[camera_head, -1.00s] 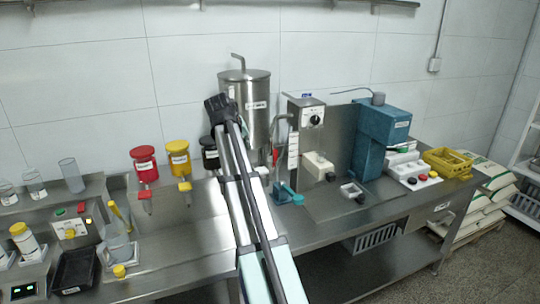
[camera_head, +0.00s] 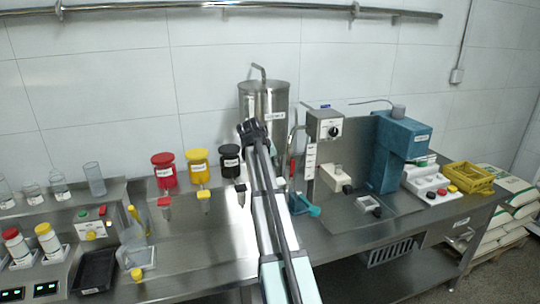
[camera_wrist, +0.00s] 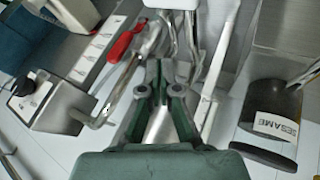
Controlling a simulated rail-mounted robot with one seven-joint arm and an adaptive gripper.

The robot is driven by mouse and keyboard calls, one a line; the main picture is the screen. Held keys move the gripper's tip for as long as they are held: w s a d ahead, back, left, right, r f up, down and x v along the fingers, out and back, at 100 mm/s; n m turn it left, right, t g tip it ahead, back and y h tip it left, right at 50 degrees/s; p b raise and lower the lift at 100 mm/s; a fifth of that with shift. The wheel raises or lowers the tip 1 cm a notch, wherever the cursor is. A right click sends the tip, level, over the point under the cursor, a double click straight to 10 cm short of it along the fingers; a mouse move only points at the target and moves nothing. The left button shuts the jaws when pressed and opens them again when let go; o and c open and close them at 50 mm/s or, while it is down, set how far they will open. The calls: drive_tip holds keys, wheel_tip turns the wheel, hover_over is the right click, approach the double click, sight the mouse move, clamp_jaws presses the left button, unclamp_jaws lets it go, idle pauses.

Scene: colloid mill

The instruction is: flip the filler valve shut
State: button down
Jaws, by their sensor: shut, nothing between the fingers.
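A red handle (camera_wrist: 125,40) on a metal stem shows in the wrist view, up and left of my gripper; I take it to be the filler valve's lever. It also shows in the head view as a small red piece (camera_head: 292,167) just right of my arm. A bent metal pipe (camera_wrist: 122,98) lies between the knob box and my gripper in the wrist view. My gripper (camera_wrist: 168,84) is shut and empty, apart from the red handle in the picture. In the head view my arm hides my fingers and the lower front of the steel hopper (camera_head: 263,100).
The knob box (camera_head: 325,125) stands right of the hopper; it shows in the wrist view too (camera_wrist: 38,92). A black SESAME dispenser (camera_wrist: 270,122) is close at my gripper's right. A teal handle (camera_head: 303,205) sits low on the bench. Bare bench (camera_head: 205,240) lies left of my arm.

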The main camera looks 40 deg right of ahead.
sight(293, 166)
drive_tip(key=d+f+p, duration=0.2)
drive_tip(key=d, duration=0.3)
drive_tip(key=shift+s+d+f, duration=0.2)
drive_tip(key=shift+d, duration=0.1)
drive_tip(key=shift+r, duration=0.1)
